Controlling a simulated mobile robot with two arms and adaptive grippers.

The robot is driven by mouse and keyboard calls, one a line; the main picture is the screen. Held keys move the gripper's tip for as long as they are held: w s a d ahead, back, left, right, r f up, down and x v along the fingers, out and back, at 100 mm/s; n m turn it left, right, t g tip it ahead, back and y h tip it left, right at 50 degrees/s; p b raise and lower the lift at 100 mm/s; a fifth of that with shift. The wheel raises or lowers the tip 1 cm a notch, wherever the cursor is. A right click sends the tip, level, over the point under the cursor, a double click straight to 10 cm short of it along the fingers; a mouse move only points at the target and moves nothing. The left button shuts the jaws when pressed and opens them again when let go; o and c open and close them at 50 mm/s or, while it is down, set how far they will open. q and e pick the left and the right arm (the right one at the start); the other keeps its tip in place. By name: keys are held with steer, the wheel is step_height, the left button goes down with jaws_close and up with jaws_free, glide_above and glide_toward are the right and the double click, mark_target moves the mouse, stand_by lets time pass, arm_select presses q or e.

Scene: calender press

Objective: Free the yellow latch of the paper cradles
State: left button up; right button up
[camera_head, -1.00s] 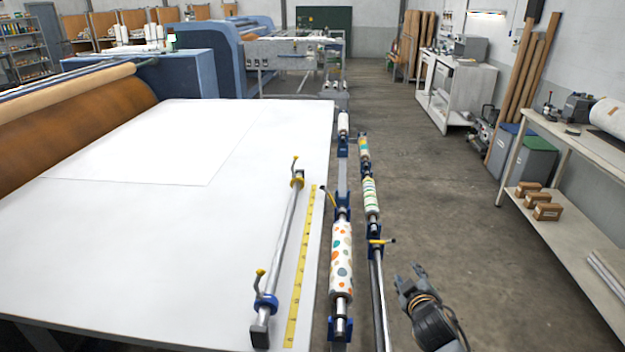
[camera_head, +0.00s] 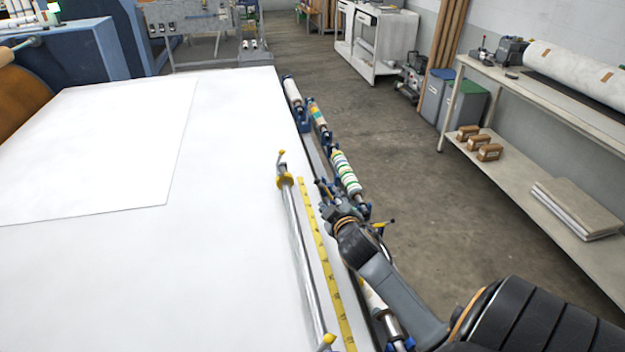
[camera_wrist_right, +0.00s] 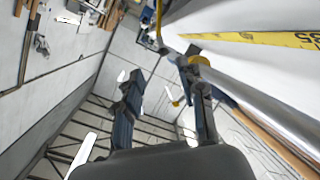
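The blue paper cradles hold patterned rolls, including a green-striped roll (camera_head: 346,172), along the white table's right edge. A yellow-and-dark latch lever (camera_head: 384,223) sticks out to the right, just right of my right wrist. My right gripper (camera_head: 327,202) is over the cradle line beside the table edge, and it hides part of the cradles. In the right wrist view its two fingers (camera_wrist_right: 163,78) stand apart with nothing held between them. A small yellow piece (camera_wrist_right: 176,101) shows in the gap, beyond the fingers; I cannot tell whether it is a latch. My left gripper is out of view.
A steel bar (camera_head: 301,240) with yellow collar and lever lies on the white table (camera_head: 230,150), beside a yellow measuring tape (camera_head: 322,255). A workbench (camera_head: 540,100) with boxes stands right. The floor between is clear.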

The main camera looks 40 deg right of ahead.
mark_target(320, 183)
steer(key=x, duration=0.4)
steer(key=shift+w+r+p, duration=0.15)
steer(key=shift+p, duration=0.2)
steer(key=x, duration=0.6)
steer(key=shift+a+p, duration=0.15)
steer(key=shift+p, duration=0.15)
steer(key=shift+x, duration=1.1)
steer(key=shift+w, duration=0.15)
steer(key=c, duration=0.8)
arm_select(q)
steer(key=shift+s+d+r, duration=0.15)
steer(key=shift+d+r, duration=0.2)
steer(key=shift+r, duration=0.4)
arm_select(e)
jaws_close()
